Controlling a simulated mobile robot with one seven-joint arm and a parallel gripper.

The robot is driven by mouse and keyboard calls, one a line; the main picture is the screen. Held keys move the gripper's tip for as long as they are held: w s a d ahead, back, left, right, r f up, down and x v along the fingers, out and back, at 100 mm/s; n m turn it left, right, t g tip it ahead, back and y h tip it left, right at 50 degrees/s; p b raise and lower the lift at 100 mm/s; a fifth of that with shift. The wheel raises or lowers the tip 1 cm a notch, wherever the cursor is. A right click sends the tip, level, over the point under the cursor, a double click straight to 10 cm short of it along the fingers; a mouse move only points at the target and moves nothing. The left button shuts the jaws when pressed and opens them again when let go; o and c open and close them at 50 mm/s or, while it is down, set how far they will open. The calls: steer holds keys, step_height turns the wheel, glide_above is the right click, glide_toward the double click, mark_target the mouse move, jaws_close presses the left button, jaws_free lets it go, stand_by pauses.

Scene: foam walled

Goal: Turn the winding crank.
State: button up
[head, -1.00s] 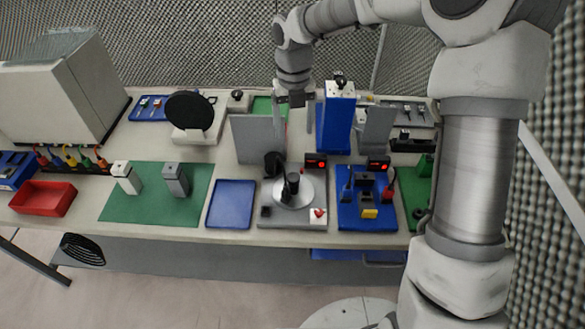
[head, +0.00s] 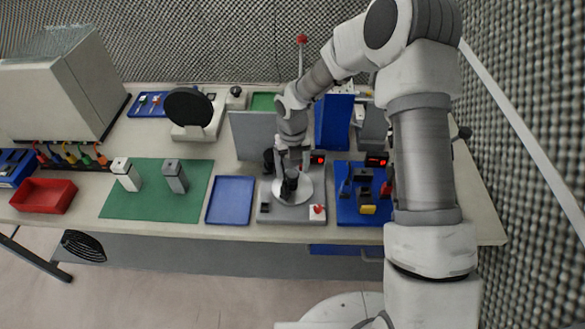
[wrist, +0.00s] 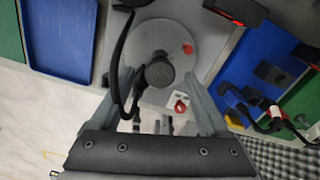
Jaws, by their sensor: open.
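The winding crank appears to be the light grey disc (head: 305,192) with an upright black knob (head: 289,186), on a grey base plate (head: 270,217) at the front of the bench. In the wrist view the disc (wrist: 150,38) carries a small red mark, and the black knob (wrist: 159,73) stands near its lower edge. My gripper (head: 290,172) is open, pointing down just over the knob. In the wrist view its fingers (wrist: 160,88) are spread on either side of the knob, with gaps visible. My gripper partly hides the disc and knob in the head view.
A white block with a red knob (head: 318,211) sits at the plate's front right. A grey upright panel (head: 252,135) stands behind. A blue tray (head: 231,201) lies left, a blue fixture board (head: 345,208) right.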

steer(key=shift+f, duration=0.4)
jaws_close()
steer(key=shift+m, duration=0.6)
